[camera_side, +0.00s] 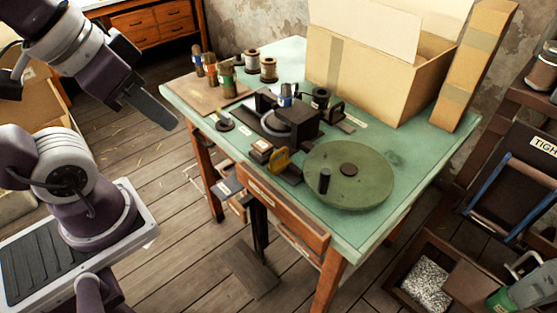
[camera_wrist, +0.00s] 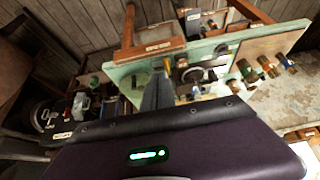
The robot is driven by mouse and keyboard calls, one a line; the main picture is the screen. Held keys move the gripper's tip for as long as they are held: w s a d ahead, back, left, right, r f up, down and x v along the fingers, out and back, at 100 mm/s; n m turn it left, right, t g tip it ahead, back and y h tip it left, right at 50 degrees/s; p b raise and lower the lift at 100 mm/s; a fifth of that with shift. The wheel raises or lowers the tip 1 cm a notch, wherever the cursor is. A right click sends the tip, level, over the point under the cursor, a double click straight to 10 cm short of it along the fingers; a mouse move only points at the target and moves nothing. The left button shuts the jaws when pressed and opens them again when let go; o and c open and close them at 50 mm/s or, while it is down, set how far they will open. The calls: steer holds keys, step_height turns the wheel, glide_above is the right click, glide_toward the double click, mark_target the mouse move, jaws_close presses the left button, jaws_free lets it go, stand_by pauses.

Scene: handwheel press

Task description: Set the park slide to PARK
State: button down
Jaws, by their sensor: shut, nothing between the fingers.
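My gripper (camera_side: 150,108) is shut and empty, in the air left of the green table (camera_side: 400,205) and well apart from it. In the wrist view its dark fingers (camera_wrist: 160,78) point toward the table. The dark press (camera_side: 292,120) stands mid-table. A large green handwheel (camera_side: 350,176) with an upright dark knob (camera_side: 325,181) lies at its front right. A yellow part (camera_side: 280,161) and a small labelled block (camera_side: 262,150) sit between them at the front edge. I cannot tell for sure which piece is the park slide; its lettering is too small to read.
Several spools and coloured cans (camera_side: 225,73) stand at the table's back left. A large open cardboard box (camera_side: 385,65) fills the back right. A drawer (camera_side: 282,208) hangs below the front edge. The air between my gripper and the table is clear.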

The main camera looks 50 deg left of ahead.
stand_by(0.4)
steer(key=c, duration=1.8)
jaws_free()
steer(key=shift+w, duration=0.1)
steer(key=shift+c, duration=0.2)
steer(key=o, duration=0.3)
steer(key=w+g, duration=0.1)
steer(key=w, duration=0.3)
steer(key=w+g, duration=0.1)
steer(key=w, duration=0.4)
steer(key=shift+w+a, duration=0.15)
steer(key=shift+w, duration=0.05)
steer(key=shift+o, duration=0.2)
steer(key=g+y, duration=0.2)
steer(key=g, duration=0.2)
glide_toward(279, 151)
steer(key=f, duration=0.4)
steer(key=a+f, duration=0.1)
steer(key=f, duration=0.2)
steer(key=shift+s, duration=0.1)
steer(key=shift+a+f, duration=0.15)
steer(key=shift+f, duration=0.2)
